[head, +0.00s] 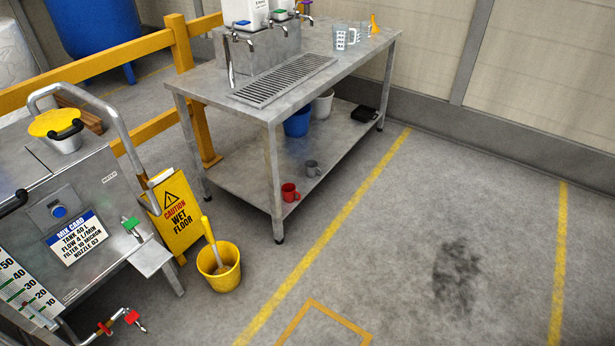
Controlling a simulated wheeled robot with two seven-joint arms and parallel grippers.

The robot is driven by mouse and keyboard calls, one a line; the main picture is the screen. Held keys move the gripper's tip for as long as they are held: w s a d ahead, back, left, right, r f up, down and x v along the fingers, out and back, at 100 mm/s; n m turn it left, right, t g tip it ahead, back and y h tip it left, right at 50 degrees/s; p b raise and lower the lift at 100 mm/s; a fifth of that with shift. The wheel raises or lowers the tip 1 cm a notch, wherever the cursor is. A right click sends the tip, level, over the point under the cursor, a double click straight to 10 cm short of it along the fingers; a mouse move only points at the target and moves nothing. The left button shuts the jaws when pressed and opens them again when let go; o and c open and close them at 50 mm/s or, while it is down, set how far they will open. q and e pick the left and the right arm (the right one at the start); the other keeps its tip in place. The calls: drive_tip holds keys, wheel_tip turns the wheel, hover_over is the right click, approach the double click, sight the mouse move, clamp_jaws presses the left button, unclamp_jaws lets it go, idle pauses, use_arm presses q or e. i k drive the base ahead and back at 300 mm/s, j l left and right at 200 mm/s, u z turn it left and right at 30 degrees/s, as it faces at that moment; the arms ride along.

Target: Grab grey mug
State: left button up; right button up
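The grey mug (312,168) stands upright on the lower shelf (240,170) of the metal table, near the shelf's front edge. A red mug (289,192) stands to its left and nearer the corner leg, apart from it. Neither of my grippers shows in the head view, so nothing of mine is near the mug in this picture.
Blue (298,122) and white buckets (322,104) and a black item (365,114) share the shelf. The tabletop (340,75) hangs above. A yellow bucket (219,268) and wet-floor sign (175,212) stand left. The floor (400,230) right of the table is clear.

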sight(310, 165)
drive_tip(key=i+l, duration=0.4)
drive_tip(key=i, duration=0.25)
drive_tip(key=i+l, duration=0.4)
drive_tip(key=i, duration=0.2)
drive_tip(key=i+l, duration=0.45)
drive_tip(key=i, duration=0.2)
drive_tip(key=i+l+u, duration=0.1)
drive_tip(key=i+l, duration=0.3)
drive_tip(key=i, duration=0.2)
